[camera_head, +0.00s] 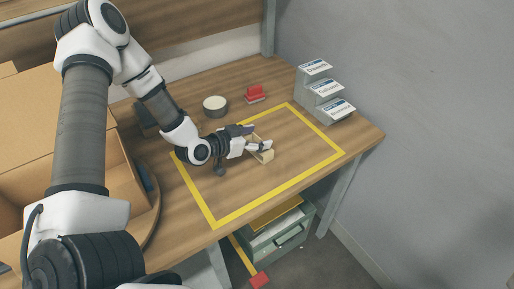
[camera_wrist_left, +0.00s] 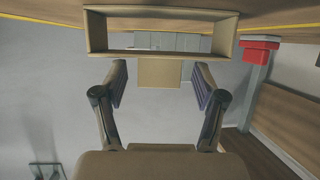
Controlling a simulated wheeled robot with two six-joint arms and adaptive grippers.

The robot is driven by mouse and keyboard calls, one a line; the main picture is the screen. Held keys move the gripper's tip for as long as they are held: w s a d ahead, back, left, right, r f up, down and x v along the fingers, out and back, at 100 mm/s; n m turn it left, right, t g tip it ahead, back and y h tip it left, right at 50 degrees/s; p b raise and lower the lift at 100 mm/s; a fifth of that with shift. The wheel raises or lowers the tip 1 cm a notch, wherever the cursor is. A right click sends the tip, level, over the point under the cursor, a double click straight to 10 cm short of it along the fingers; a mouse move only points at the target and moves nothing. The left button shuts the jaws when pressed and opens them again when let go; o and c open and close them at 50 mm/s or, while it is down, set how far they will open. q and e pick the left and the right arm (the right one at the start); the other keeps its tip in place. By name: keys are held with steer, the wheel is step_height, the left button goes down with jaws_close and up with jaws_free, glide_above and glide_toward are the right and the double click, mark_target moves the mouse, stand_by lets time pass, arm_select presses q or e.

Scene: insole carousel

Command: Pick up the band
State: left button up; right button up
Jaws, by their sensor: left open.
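The band is a tan cardboard rectangular loop (camera_head: 264,157) on the table inside the yellow outline. In the left wrist view the band (camera_wrist_left: 96,32) is an open rectangle beyond the fingertips, with a small square tan panel (camera_wrist_left: 160,72) at the middle of its edge. My left gripper (camera_head: 258,138) is at the band, partly covering it in the head view. In the left wrist view my left gripper (camera_wrist_left: 160,78) is open, its two fingers apart on either side of the panel. I cannot tell whether they touch it. My right gripper is not in view.
A yellow outline (camera_head: 325,163) marks the wooden table (camera_head: 215,185). A round tin (camera_head: 215,106) and a red object (camera_head: 254,93) stand behind it. A stepped label stand (camera_head: 325,90) is at the back right. A large cardboard box (camera_head: 50,125) is at left, drawers (camera_head: 285,235) below.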

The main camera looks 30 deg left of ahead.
arm_select(q)
steer(key=shift+w+d, duration=0.1)
steer(key=shift+w, duration=0.05)
steer(key=shift+s+r, duration=0.1)
steer(key=shift+s, duration=0.1)
steer(key=shift+c, duration=0.7)
steer(key=c, duration=0.7)
